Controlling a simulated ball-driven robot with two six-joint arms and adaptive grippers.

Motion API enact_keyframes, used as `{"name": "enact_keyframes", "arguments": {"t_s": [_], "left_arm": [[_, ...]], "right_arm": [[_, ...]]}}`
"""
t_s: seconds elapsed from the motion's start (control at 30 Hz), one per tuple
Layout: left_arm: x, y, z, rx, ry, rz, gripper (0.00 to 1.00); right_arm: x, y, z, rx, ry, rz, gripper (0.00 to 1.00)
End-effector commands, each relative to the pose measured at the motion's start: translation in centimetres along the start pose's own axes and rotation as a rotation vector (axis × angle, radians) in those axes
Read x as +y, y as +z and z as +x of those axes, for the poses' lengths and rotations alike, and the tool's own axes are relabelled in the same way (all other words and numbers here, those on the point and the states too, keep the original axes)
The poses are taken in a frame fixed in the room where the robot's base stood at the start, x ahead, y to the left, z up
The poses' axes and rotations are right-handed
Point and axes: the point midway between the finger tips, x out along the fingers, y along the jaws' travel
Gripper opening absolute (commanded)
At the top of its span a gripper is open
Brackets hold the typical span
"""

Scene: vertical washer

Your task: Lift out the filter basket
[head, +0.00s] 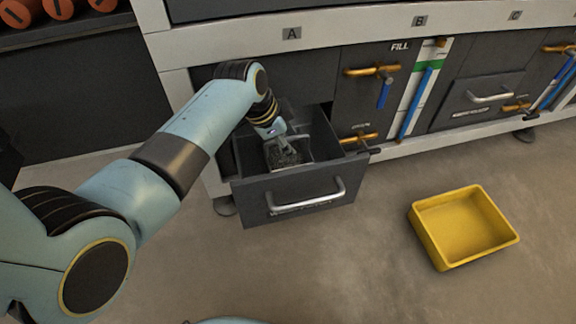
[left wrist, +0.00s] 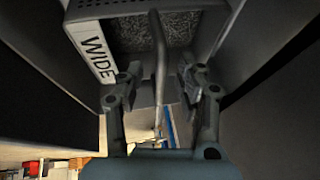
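The filter basket (head: 286,157) sits inside the pulled-out dark drawer (head: 262,197) under the panel marked A. In the left wrist view the basket (left wrist: 145,32) has perforated grey walls, dark grainy contents and a white label reading "WIDE". A grey bar-shaped handle (left wrist: 159,55) crosses over it. My left gripper (head: 284,143) reaches down into the drawer from above. In the left wrist view its fingers (left wrist: 160,88) are spread apart, one on each side of the handle, with gaps visible on both sides. My right gripper does not show.
A yellow tray (head: 430,238) stands empty on the floor to the right. Orange-handled valves (head: 372,71) and a blue-and-white gauge (head: 416,95) are on the cabinet right of the drawer. The drawer walls stand close around my gripper. Floor between drawer and tray is clear.

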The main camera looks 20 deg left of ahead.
Motion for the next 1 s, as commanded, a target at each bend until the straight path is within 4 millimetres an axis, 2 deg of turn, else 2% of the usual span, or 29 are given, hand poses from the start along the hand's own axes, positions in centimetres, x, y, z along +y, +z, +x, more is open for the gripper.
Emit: {"name": "enact_keyframes", "arguments": {"t_s": [0.17, 0.43, 1.0], "left_arm": [[-0.06, -0.08, -0.14, 0.001, -0.001, 0.000, 0.35], [-0.03, -0.04, -0.13, 0.000, 0.000, 0.000, 0.00], [-0.09, -0.04, -0.16, 0.000, -0.002, 0.001, 0.00]], "right_arm": [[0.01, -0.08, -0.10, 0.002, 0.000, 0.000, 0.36], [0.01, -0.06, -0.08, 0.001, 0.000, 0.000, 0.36], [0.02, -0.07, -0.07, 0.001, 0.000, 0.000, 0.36]]}}
